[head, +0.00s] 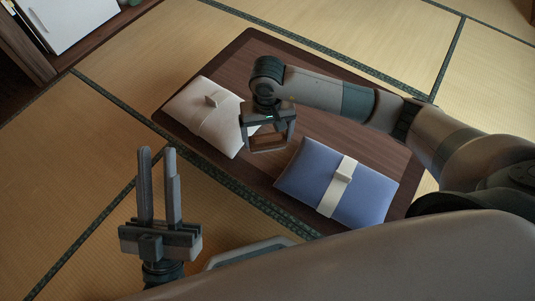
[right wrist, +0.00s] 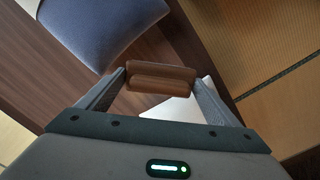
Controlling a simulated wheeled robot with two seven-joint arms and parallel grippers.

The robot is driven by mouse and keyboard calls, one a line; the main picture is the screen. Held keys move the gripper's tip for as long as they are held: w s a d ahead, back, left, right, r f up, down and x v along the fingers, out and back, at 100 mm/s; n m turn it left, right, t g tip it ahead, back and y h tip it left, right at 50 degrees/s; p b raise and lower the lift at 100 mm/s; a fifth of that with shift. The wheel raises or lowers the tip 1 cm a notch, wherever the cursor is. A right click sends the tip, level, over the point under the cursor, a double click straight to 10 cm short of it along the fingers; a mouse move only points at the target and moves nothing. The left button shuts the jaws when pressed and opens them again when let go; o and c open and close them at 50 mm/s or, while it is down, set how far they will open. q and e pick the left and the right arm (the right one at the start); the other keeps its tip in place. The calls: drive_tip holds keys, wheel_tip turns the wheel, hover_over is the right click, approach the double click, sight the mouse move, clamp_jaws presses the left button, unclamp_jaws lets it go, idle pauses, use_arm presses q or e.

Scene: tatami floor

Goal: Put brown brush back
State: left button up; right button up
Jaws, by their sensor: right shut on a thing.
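The brown brush (head: 268,142) is a small brown block held between the fingertips of my right gripper (head: 269,148). It also shows in the right wrist view (right wrist: 160,78), lying across between the two fingers. My right gripper is shut on it and hangs over the low dark wooden table (head: 225,72), between a white cushion and a blue cushion. I cannot tell the height of the brush above the table. My left gripper (head: 158,153) is open and empty, with its fingers pointing up, in front of the table's left side.
The white cushion (head: 196,105) with a pale band lies on the table's left part. The blue cushion (head: 370,187) with a cream band lies at the front right. A white panel (head: 68,18) on dark wood stands at the top left. Tatami around the table is mostly bare.

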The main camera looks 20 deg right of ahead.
sight(268, 145)
wheel_tip(268, 145, down, 4)
drive_tip(key=shift+f+b, duration=0.1)
drive_tip(key=shift+b, duration=0.25)
drive_tip(key=shift+f, duration=0.35)
use_arm(q)
drive_tip(key=shift+w+a+r+t, duration=0.1)
drive_tip(key=shift+a+r+t, duration=0.2)
drive_tip(key=shift+r+t, duration=0.2)
drive_tip(key=shift+a+r+t, duration=0.3)
drive_tip(key=shift+r+t, duration=0.1)
drive_tip(key=shift+r, duration=0.2)
